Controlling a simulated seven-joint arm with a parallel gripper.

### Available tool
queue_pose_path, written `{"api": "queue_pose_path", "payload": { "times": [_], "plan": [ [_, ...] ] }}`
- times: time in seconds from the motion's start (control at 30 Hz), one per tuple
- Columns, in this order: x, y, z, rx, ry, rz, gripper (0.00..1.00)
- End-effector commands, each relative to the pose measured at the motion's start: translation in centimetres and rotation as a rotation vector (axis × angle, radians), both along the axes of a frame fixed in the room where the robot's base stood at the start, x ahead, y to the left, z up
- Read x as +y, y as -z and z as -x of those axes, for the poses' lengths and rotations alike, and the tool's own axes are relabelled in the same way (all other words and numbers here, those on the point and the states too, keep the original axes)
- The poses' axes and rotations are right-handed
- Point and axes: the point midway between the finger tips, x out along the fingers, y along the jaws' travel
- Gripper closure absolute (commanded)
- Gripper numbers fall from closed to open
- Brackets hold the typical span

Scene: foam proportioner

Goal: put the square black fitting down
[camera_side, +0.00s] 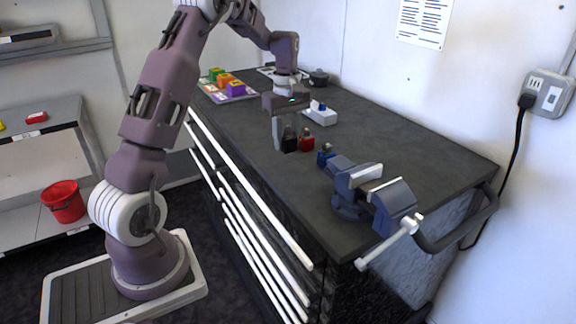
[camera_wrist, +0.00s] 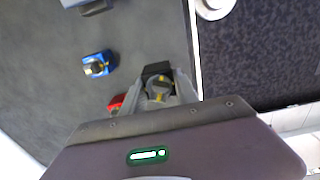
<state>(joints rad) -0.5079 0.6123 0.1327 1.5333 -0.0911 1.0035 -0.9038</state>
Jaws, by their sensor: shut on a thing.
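The square black fitting (camera_side: 290,142) is between the fingers of my gripper (camera_side: 286,135), low at the bench top (camera_side: 400,150) near its front edge. I cannot tell whether its underside touches the bench. In the wrist view the black fitting (camera_wrist: 156,70) shows a round grey top with a yellow mark, and my gripper (camera_wrist: 161,88) is shut on it. A red fitting (camera_side: 306,143) stands close to its right in the side view; it is partly hidden by my gripper in the wrist view (camera_wrist: 116,103). A blue fitting (camera_side: 325,155) stands farther right, apart from it, also in the wrist view (camera_wrist: 98,65).
A blue vise (camera_side: 365,192) is mounted at the bench's near right corner. A white box with a blue part (camera_side: 320,115) lies behind the fittings. A tray with coloured blocks (camera_side: 228,90) and a dark round pot (camera_side: 319,77) are farther back.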

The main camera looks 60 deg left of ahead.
Motion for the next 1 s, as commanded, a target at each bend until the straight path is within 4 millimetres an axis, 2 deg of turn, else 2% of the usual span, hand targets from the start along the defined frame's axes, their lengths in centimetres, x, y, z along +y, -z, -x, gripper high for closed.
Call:
{"api": "queue_pose_path", "payload": {
  "times": [0.03, 0.33, 0.7, 0.73, 0.8, 0.83, 1.0],
  "plan": [
    [0.0, 1.1, 0.1, 0.003, -0.001, 0.002, 1.00],
    [0.0, 6.3, 0.0, 0.000, -0.002, 0.000, 1.00],
    [-0.1, 6.8, -0.1, -0.001, -0.001, -0.001, 1.00],
    [-0.1, 6.9, -0.1, -0.001, -0.001, -0.001, 0.60],
    [-0.1, 6.8, -0.1, -0.001, -0.001, -0.001, 0.46],
    [-0.1, 6.8, -0.1, -0.001, -0.001, -0.001, 0.42],
    [-0.1, 6.8, -0.1, -0.001, -0.001, -0.001, 0.42]
  ]
}}
